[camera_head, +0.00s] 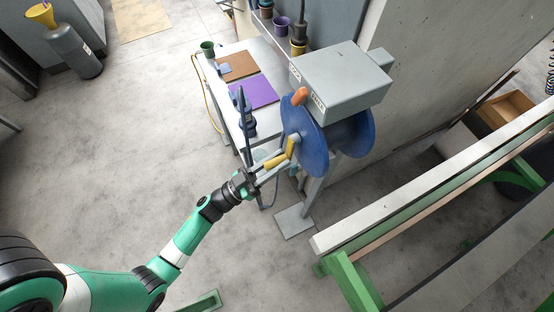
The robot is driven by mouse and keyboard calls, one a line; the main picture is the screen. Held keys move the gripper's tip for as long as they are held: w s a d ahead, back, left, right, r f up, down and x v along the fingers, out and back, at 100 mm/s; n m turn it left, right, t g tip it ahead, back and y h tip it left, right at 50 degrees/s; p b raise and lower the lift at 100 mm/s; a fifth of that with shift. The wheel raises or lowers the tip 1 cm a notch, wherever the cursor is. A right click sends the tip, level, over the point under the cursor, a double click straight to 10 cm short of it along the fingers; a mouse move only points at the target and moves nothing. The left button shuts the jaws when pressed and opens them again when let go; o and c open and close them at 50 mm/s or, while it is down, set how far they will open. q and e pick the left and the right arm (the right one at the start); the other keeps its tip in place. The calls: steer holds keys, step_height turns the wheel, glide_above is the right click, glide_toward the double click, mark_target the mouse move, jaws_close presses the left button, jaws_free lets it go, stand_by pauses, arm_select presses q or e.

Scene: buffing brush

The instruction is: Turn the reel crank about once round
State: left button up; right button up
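The reel (304,142) is a blue two-flanged drum on a grey stand, right of centre, below a grey box. Its crank shows a yellow grip (275,161) low on the left, in front of the near flange, with a yellow piece (291,147) beside it. My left gripper (269,171) reaches in from the lower left. Its fingertips are at the yellow grip, which appears to lie between or just beyond them. Whether the fingers press on it is too small to tell. My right gripper is out of view.
A workbench (220,92) behind carries a purple mat (254,91), a brown board (238,66) and a dark blue upright tool (245,120). The grey box (342,82) sits above the reel. A green-framed bench (350,275) stands at right.

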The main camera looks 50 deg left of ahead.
arm_select(q)
jaws_close()
steer(key=shift+a, duration=0.15)
stand_by(1.0)
